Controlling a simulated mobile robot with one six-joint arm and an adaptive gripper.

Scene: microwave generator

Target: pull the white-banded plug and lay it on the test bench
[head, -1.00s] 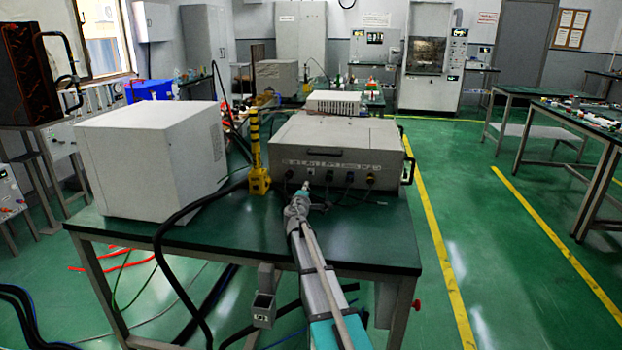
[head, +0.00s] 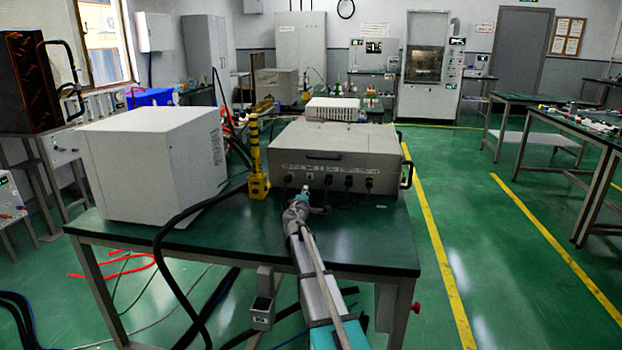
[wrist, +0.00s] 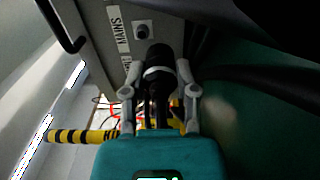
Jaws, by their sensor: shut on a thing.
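The grey generator (head: 340,150) stands on the green-topped test bench (head: 240,240). In the wrist view, the black plug with a white band (wrist: 157,73) is between the fingers of my gripper (wrist: 160,85), which are shut on it. The plug's far end is against or very near the generator's panel (wrist: 112,58); I cannot tell whether it is seated. A "MAINS" label (wrist: 117,22) is on the panel close by. In the head view, my gripper (head: 303,192) is at the lower left of the panel and hides the plug.
A white box (head: 150,165) stands on the bench's left part. A yellow-and-black post (head: 256,160) stands between it and the generator. Several other dark plugs or knobs line the panel (head: 348,181). The bench top right of my arm is clear. A thick black cable (head: 172,225) crosses the bench.

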